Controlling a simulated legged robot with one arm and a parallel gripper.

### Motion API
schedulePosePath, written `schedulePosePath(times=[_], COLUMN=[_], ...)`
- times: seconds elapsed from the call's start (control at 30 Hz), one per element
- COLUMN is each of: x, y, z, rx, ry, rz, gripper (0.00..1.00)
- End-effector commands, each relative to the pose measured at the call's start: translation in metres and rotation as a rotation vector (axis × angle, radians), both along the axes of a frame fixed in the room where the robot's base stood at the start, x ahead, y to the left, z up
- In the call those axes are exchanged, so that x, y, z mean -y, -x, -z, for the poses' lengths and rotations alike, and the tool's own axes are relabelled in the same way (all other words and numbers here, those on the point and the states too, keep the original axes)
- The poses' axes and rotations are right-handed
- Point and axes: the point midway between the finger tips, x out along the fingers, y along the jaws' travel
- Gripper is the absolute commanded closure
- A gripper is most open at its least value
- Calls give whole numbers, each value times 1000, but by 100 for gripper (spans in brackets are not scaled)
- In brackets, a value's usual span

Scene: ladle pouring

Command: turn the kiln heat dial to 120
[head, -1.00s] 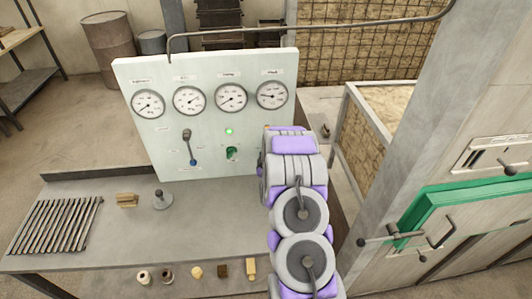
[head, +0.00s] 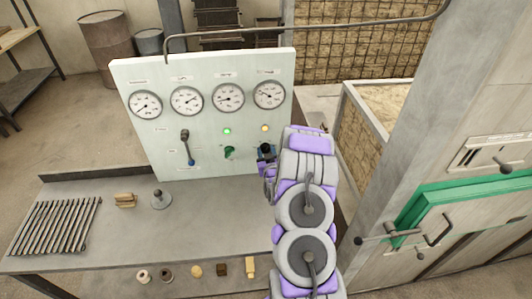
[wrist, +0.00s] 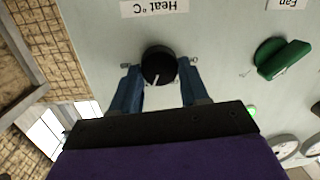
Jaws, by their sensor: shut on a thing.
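The heat dial is a round black knob (wrist: 159,65) under a "Heat °C" label (wrist: 155,8), which appears upside down in the wrist view. A short white pointer mark on the knob points toward the bottom of that picture. My gripper (wrist: 159,74) has a blue finger on each side of the knob and is shut on it. In the head view the dark knob (head: 265,149) shows at the lower right of the pale control panel (head: 210,120). My gripper (head: 268,157) is there, partly hidden by my arm. The dial's scale numbers are not legible.
A green fan knob (wrist: 283,57) sits beside the dial. The panel also has several gauges (head: 228,98), a blue-tipped lever (head: 187,147), a green lamp (head: 227,131) and an amber lamp (head: 264,128). The workbench (head: 215,215) is bare in its middle.

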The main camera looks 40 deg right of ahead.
Motion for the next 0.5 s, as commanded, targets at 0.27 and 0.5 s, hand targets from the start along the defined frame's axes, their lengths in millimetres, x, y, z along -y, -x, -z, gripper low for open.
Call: schedulePosePath(times=[0.27, 0.5], x=[-1, -1], y=[2, 2], z=[6, 6], rx=[11, 12], ry=[-45, -48], rz=[2, 0], gripper=[86, 86])
